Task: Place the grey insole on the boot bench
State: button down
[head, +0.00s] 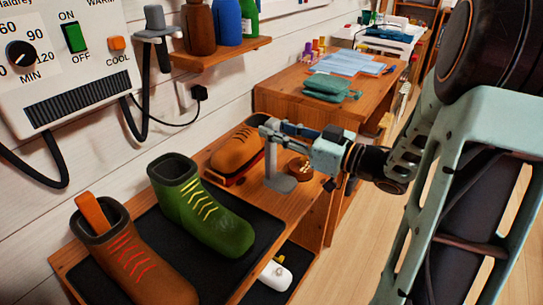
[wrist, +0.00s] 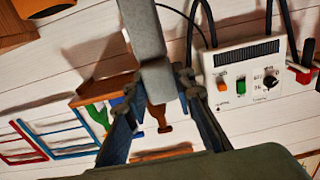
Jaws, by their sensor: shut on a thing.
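The grey insole (head: 280,184) shows in the head view as an upright grey bar with a flat rounded lower end. My gripper (head: 268,128) is shut on its upper part. In the wrist view, the grey insole (wrist: 142,28) runs from between the fingers (wrist: 158,82) to the top edge. The wooden boot bench (head: 313,203) lies below it. I cannot tell whether the insole's lower end touches the bench top. A green boot (head: 207,212) and a brown boot (head: 133,262) with an orange insole (head: 92,213) in it stand on black mats on the bench.
An orange-brown boot (head: 238,150) stands behind the gripper, with a round brown item (head: 299,168) to its right. The dryer panel (head: 62,62) and a bottle shelf (head: 222,54) are on the wall. A wooden desk (head: 285,90) stands behind. A white item (head: 275,275) lies low under the bench top.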

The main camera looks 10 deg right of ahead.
jog(key=w+f+b, duration=0.3)
jog(key=w+f, duration=0.1)
jog(key=f, duration=0.5)
jog(key=shift+w+d, duration=0.15)
jog(key=shift+w, duration=0.25)
jog(key=shift+f, duration=0.1)
jog(key=c, duration=1.6)
grip_release()
jog(key=p+v, duration=0.2)
jog(key=v, duration=1)
jog(key=shift+r, duration=0.2)
jog(key=shift+w, duration=0.1)
